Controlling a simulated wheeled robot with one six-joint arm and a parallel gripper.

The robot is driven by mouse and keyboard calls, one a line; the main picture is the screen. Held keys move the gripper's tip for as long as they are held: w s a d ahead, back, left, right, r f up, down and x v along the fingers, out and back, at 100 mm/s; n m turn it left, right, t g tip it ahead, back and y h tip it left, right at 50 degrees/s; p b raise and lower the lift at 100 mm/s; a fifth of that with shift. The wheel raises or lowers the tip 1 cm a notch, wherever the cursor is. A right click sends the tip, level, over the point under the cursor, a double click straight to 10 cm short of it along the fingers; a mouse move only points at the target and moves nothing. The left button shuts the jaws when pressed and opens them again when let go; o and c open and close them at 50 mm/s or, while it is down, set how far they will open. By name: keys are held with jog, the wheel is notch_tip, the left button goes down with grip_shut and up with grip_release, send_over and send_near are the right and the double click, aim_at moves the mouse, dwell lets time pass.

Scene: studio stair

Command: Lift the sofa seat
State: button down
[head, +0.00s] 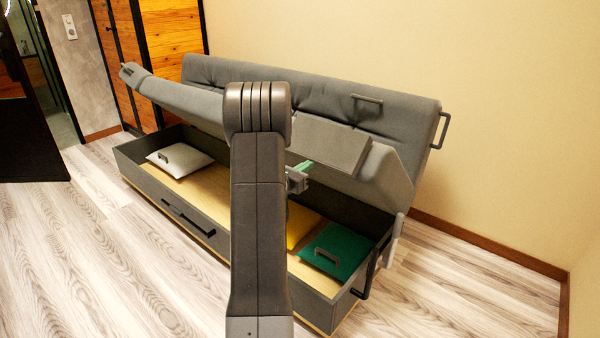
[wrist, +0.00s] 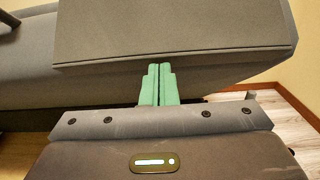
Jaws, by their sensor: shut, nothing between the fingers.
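The grey sofa seat (head: 190,98) is tilted up over the open storage box of the sofa, its front edge well above the box rim. A flat grey panel (head: 335,145) shows on the seat's right part; it also fills the top of the wrist view (wrist: 170,35). My gripper (head: 308,165) is shut and empty, its green fingers close to the seat near that panel. In the wrist view the fingertips (wrist: 158,70) are together at the panel's lower edge; whether they touch it I cannot tell. My arm hides the middle of the seat and box.
The storage box (head: 135,165) holds a white pillow (head: 180,158), a yellow pillow (head: 300,225) and a green pillow (head: 345,240). The backrest (head: 300,95) stands behind, along the wall. Wooden cabinet doors (head: 170,45) stand at back left. The floor in front is clear.

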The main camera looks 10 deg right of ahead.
aim_at(314, 151)
jog(key=shift+g+y, duration=0.3)
jog(key=shift+y, duration=0.1)
jog(key=w+d+r+p, duration=0.1)
jog(key=r, duration=0.1)
jog(key=w+d+r+p, duration=0.1)
jog(key=shift+d+r, duration=0.35)
